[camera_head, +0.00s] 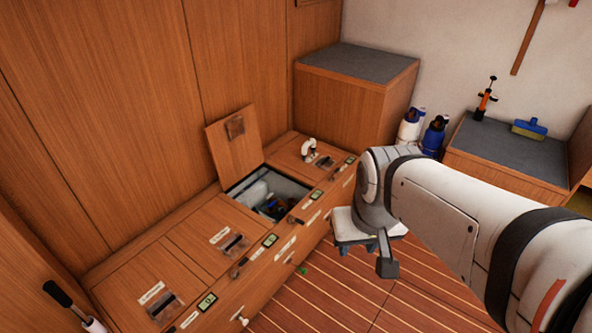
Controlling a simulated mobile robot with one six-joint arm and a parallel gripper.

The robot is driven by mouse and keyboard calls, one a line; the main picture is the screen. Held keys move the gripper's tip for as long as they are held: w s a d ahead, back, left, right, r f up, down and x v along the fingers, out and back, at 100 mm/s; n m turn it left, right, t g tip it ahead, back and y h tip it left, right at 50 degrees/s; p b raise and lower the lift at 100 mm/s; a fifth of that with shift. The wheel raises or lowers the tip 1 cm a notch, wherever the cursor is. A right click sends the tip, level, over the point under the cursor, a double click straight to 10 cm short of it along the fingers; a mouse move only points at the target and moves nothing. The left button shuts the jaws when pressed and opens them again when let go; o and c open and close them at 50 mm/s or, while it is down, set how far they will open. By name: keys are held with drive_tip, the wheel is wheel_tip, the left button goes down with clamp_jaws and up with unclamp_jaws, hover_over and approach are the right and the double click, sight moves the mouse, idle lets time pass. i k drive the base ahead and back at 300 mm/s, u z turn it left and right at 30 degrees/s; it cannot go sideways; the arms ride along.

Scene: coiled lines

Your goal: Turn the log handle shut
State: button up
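A long wooden bench (195,215) has hatches on top and small dark handles along its front edge. One handle (240,268) is near the left, another (294,220) below the open hatch, and another (334,177) further right. Small labels sit beside them, too small to read, so I cannot tell which is the log handle. My gripper (370,252) hangs over the striped floor, in front of the bench and right of the handles in the picture. One dark finger shows clearly; the rest is partly hidden by the wrist, so its opening is unclear. I see nothing held.
A hatch lid (234,142) stands raised behind an open locker (265,192) with white and blue things inside. A black-gripped lever (60,294) rises at lower left. A white bottle (410,128) and blue bottle (434,137) stand between cabinets.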

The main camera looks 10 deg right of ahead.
sight(290, 216)
drive_tip(key=u, duration=0.2)
drive_tip(key=i, duration=0.85)
drive_tip(key=z, duration=0.1)
